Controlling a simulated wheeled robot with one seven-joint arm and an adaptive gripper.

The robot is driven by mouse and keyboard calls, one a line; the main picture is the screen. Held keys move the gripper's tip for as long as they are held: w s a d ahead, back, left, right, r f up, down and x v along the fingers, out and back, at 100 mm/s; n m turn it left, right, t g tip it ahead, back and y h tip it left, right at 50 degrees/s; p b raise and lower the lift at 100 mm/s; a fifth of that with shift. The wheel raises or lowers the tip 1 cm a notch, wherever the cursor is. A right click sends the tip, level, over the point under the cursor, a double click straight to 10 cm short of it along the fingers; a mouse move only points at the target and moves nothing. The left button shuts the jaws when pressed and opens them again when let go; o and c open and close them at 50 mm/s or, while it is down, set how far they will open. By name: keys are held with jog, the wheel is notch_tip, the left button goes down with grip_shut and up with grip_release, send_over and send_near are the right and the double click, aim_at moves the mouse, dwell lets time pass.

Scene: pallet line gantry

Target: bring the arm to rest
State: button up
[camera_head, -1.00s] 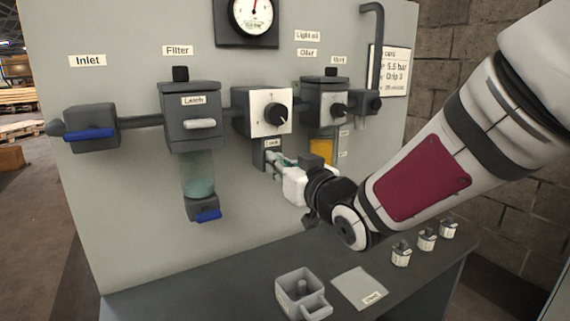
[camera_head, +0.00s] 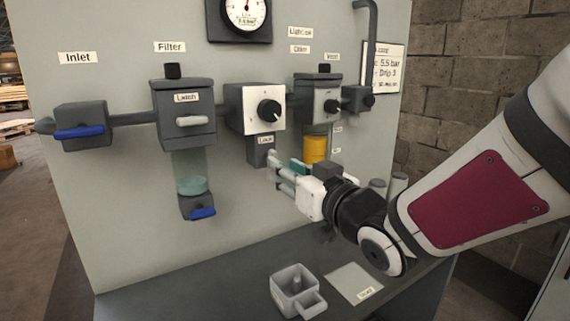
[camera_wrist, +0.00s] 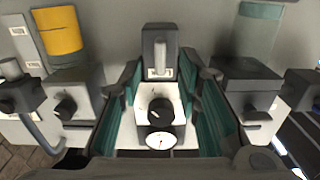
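My gripper (camera_head: 276,171) is open and empty in the head view, in front of the panel just below the small block labelled Lock (camera_head: 262,152). The arm reaches in from the right, bent at the wrist. In the wrist view, the two teal-padded fingers of my gripper (camera_wrist: 160,80) stand apart. Between them show the regulator knob (camera_wrist: 160,107), the grey Lock block (camera_wrist: 160,55) and the round gauge (camera_wrist: 160,140), all behind the fingers. No object is held.
The filter (camera_head: 186,118), its clear bowl (camera_head: 190,170) and the inlet valve (camera_head: 84,128) are left on the panel (camera_head: 110,220). The lubricator (camera_head: 316,100) with yellow bowl (camera_head: 315,148) is above the gripper. A grey cup (camera_head: 290,290) and flat pad (camera_head: 352,283) lie on the bench below.

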jog(key=shift+v, duration=0.8)
